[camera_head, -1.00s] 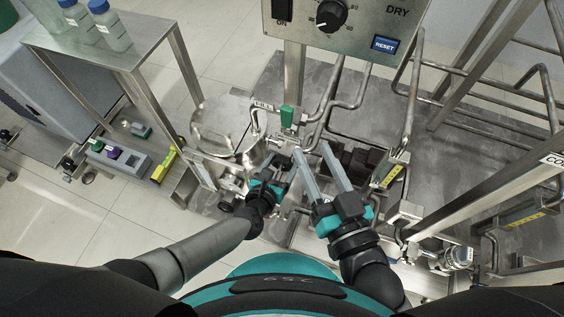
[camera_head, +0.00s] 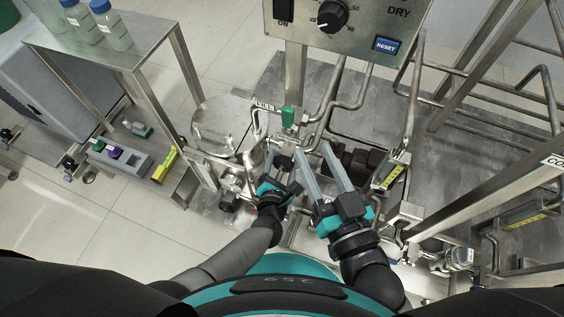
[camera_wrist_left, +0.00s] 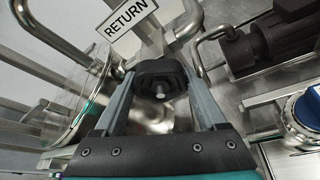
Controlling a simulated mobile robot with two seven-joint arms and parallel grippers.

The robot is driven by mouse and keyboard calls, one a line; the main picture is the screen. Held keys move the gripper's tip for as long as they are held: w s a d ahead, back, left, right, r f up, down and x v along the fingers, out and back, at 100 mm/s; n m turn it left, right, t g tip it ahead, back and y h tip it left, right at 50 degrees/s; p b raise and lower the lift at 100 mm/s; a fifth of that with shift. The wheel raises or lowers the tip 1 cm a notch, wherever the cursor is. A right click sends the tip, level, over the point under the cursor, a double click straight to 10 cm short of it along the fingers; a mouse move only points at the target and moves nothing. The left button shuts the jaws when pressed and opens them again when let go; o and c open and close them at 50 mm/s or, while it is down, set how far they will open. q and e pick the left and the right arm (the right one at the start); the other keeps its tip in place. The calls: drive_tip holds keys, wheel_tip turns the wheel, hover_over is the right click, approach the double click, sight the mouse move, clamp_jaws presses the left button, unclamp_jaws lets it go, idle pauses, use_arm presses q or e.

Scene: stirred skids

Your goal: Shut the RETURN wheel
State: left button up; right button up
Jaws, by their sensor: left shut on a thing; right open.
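In the left wrist view the black RETURN wheel (camera_wrist_left: 172,72) sits between the two fingers of my left gripper (camera_wrist_left: 160,82), with a bright stem end at its middle. The white RETURN label (camera_wrist_left: 126,20) is just above it, to the left. My left gripper is shut on the wheel. My right gripper (camera_head: 312,152) is open and empty, close to the right of the left one.
A lidded steel vessel (camera_head: 224,124) stands left of my grippers. A green-handled FILL valve (camera_head: 288,117) and bent pipes (camera_head: 351,100) lie just beyond them. A control panel (camera_head: 358,22) hangs above.

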idle(0.3)
use_arm(q)
drive_tip(key=o, duration=1.3)
drive_tip(key=shift+s+r, duration=0.1)
drive_tip(key=shift+s, duration=0.05)
use_arm(e)
drive_tip(key=shift+s, duration=0.15)
